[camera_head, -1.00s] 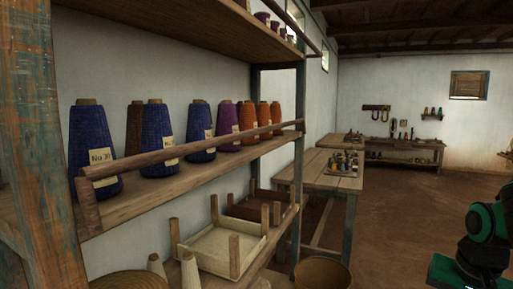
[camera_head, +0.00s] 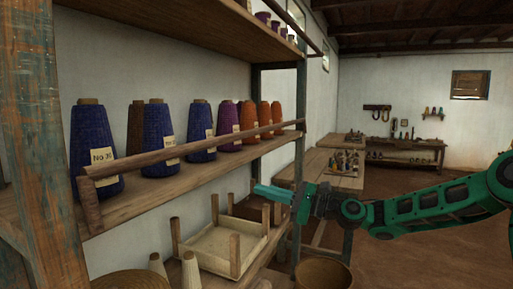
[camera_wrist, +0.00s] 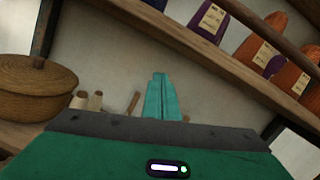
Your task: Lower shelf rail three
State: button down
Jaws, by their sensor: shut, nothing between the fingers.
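A wooden rail (camera_head: 200,146) runs along the front of the middle shelf (camera_head: 150,198), standing above the board at about mid-height of the yarn cones. Its near end joins a short wooden arm (camera_head: 90,204) at the shelf's front corner. In the wrist view, the rail (camera_wrist: 268,34) crosses the upper right at a slant. My gripper (camera_head: 262,190) is shut and empty. It points left, below the far part of the rail and shelf, apart from both. In the wrist view its closed fingers (camera_wrist: 160,92) show against the wall.
Blue, purple and orange yarn cones (camera_head: 154,135) stand behind the rail. Below are a tray with corner posts (camera_head: 205,252), pale cones (camera_head: 190,270) and a lidded basket (camera_wrist: 30,85). A blue-brown post (camera_head: 38,130) stands near left. A table (camera_head: 325,165) and basket (camera_head: 322,274) stand beyond.

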jog(key=w+d+r+m+t+y, duration=0.3)
jog(key=d+r+m+y, duration=0.15)
jog(key=r, duration=0.45)
jog(key=f+x, duration=0.1)
jog(key=x, duration=0.9)
jog(key=shift+a+h, duration=0.35)
jog(key=shift+w+f, duration=0.1)
jog(key=shift+w, duration=0.05)
